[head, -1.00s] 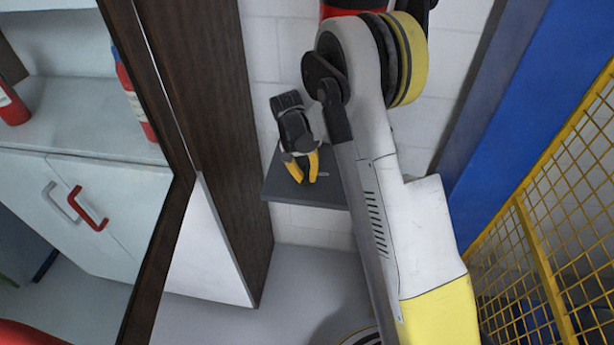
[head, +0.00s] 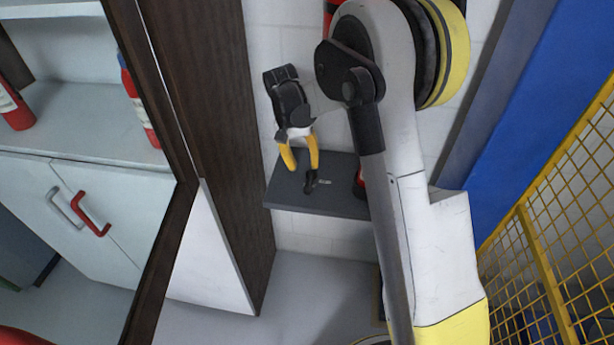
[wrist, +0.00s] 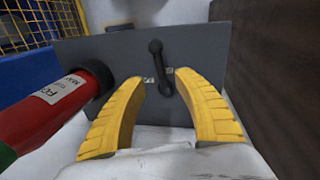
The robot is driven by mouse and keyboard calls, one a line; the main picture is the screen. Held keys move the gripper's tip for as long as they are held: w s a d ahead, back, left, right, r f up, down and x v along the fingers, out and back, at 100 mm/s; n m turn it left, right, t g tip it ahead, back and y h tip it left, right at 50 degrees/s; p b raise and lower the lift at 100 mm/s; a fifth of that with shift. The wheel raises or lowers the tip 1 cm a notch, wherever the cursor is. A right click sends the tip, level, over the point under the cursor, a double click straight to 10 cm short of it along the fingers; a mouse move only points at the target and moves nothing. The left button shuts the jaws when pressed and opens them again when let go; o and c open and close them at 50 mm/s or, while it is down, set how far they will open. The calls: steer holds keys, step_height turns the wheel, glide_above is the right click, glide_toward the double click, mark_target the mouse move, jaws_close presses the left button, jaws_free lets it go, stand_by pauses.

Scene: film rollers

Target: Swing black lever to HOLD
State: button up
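The black lever (wrist: 159,66) stands on a dark grey panel (wrist: 100,55) in the wrist view. It runs from a round upper end down to a lower end, tilted slightly. Small pale labels lie on both sides of its lower part; their text is too small to read. In the head view the lever (head: 310,182) shows small on the panel (head: 340,196), just below my fingertips. My gripper (head: 303,168) has its yellow fingers spread and empty. In the wrist view my gripper (wrist: 160,78) has one finger on each side of the lever's lower end; contact cannot be told.
A red cylinder with a white label (wrist: 45,105) lies close beside my left finger in the wrist view. A dark brown post (head: 205,120) stands left of the panel. A blue post (head: 520,120) and yellow mesh (head: 545,240) are at the right.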

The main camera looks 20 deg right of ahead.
steer(key=shift+w+a+r, duration=0.1)
steer(key=shift+a+r, duration=0.05)
steer(key=shift+r, duration=0.65)
steer(key=shift+w+a+r, duration=0.1)
steer(key=shift+a+r, duration=0.05)
steer(key=shift+r, duration=0.65)
steer(key=shift+s, duration=0.1)
steer(key=s+a+r+n+t+y, duration=0.15)
steer(key=s+r+t, duration=0.25)
steer(key=s+r, duration=0.7)
steer(key=s+a+n+t, duration=0.2)
steer(key=s+n+t, duration=0.1)
steer(key=s, duration=1.1)
steer(key=shift+s+r+t, duration=0.25)
steer(key=shift+s+t, duration=0.05)
steer(key=shift+t, duration=0.2)
steer(key=shift+a+n+y, duration=0.1)
steer(key=shift+n+y, duration=0.15)
